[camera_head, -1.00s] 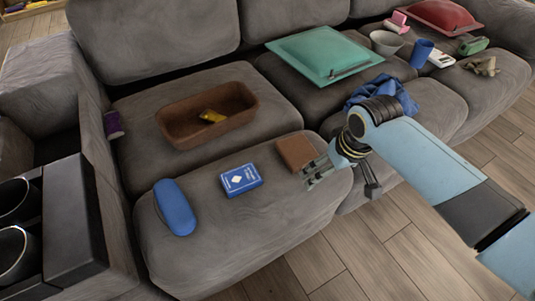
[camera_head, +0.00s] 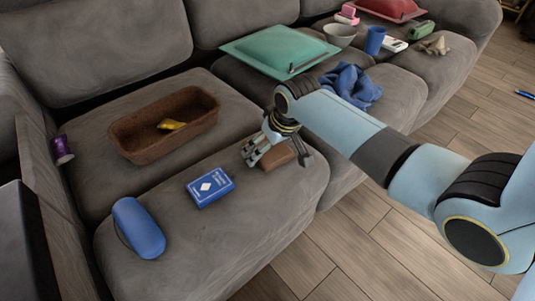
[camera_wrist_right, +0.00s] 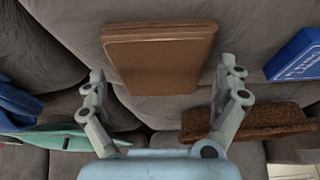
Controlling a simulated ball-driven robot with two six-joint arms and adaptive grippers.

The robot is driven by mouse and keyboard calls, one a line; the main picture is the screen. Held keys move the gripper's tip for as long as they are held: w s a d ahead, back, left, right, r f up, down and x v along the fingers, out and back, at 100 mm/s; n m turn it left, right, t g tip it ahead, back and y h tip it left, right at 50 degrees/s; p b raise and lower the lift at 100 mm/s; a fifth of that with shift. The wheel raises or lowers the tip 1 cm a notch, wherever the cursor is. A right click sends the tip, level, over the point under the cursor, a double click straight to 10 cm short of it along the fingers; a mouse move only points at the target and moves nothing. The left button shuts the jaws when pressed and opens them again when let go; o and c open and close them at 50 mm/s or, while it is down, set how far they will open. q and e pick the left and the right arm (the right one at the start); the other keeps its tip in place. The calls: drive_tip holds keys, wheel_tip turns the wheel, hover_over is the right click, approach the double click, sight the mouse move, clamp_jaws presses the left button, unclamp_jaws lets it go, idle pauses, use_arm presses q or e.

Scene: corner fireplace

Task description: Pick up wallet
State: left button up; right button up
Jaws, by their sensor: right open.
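The brown wallet (camera_head: 277,158) lies on the front part of the grey sofa seat, partly hidden by my right gripper in the head view. My right gripper (camera_head: 277,160) is above it, with its fingers pointing down over the wallet. In the right wrist view the wallet (camera_wrist_right: 160,57) sits between and a little beyond the two open fingertips (camera_wrist_right: 163,80). The fingers stand on either side of it, with nothing gripped. I cannot tell whether a finger touches it. My left gripper is not in view.
A blue card box (camera_head: 210,187) and a blue case (camera_head: 139,228) lie left of the wallet. A brown basket (camera_head: 150,143) with a yellow item stands behind. A green cushion (camera_head: 280,48) and crumpled blue cloth (camera_head: 350,85) are farther back. Wooden floor (camera_head: 320,250) lies in front.

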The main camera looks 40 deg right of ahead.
drive_tip(key=c, duration=1)
drive_tip(key=shift+c, duration=0.2)
